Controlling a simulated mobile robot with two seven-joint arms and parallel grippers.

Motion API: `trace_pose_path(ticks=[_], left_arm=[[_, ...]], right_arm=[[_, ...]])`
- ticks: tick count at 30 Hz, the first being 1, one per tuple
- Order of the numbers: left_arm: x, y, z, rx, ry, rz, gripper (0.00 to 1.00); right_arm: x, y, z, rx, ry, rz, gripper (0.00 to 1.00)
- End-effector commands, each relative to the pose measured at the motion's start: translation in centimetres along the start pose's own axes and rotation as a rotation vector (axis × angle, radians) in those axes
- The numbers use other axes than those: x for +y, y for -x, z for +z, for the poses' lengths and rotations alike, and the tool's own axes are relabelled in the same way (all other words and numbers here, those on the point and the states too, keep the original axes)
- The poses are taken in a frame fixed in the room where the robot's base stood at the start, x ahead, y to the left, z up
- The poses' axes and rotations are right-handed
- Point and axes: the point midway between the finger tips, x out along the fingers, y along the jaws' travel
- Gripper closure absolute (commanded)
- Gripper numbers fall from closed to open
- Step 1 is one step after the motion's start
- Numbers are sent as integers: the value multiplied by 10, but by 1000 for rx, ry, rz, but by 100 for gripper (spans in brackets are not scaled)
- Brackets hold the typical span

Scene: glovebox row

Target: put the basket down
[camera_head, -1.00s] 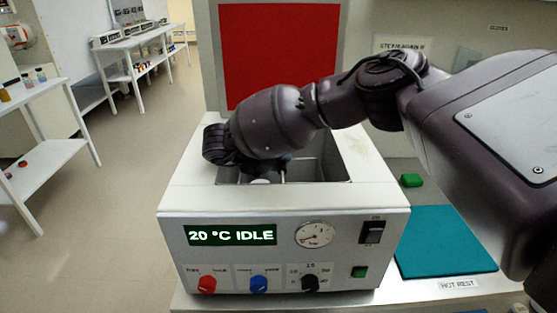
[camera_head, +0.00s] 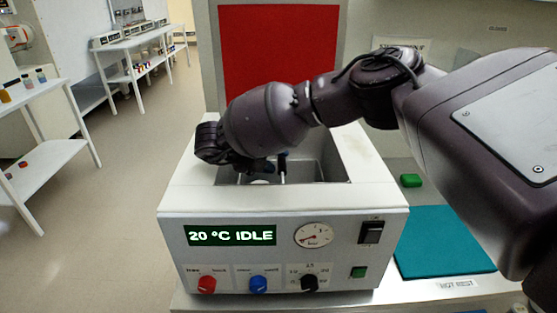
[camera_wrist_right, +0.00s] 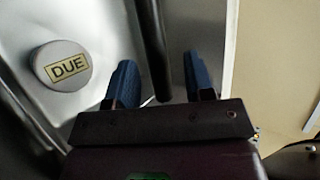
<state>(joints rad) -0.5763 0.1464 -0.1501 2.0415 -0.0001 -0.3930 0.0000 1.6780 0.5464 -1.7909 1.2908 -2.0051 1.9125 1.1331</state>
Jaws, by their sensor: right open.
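My right gripper (camera_head: 268,165) reaches down into the open well of the white bath unit (camera_head: 180,197). In the right wrist view its two blue fingers (camera_wrist_right: 157,82) stand apart, open. A dark upright bar (camera_wrist_right: 152,45), apparently the basket's handle, shows between and beyond them; I cannot tell whether it touches either finger. The rest of the basket is not clearly visible, hidden by my arm and the well's front wall. A round grey lid marked DUE (camera_wrist_right: 62,66) lies to the left of the fingers, over a bright metal surface. My left gripper is not in view.
The unit's display reads 20 °C IDLE (camera_head: 231,236). A teal mat (camera_head: 440,243) labelled HOT REST lies clear on the right of the bench. A small green block (camera_head: 411,181) sits behind it. A red panel (camera_head: 278,55) stands behind the unit.

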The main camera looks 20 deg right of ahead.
Motion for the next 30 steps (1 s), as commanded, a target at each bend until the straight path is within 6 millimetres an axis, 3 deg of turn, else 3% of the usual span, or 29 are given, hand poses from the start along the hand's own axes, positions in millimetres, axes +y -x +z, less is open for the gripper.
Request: trace_pose_path(ticks=[6,15,21,30], left_arm=[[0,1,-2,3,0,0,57],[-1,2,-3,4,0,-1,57],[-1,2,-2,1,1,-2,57],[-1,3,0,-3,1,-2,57]], right_arm=[[-1,45,1,-4,-1,1,52],[-1,92,0,-3,-1,-1,52],[-1,103,0,-1,-1,0,52],[0,104,0,0,0,0,52]])
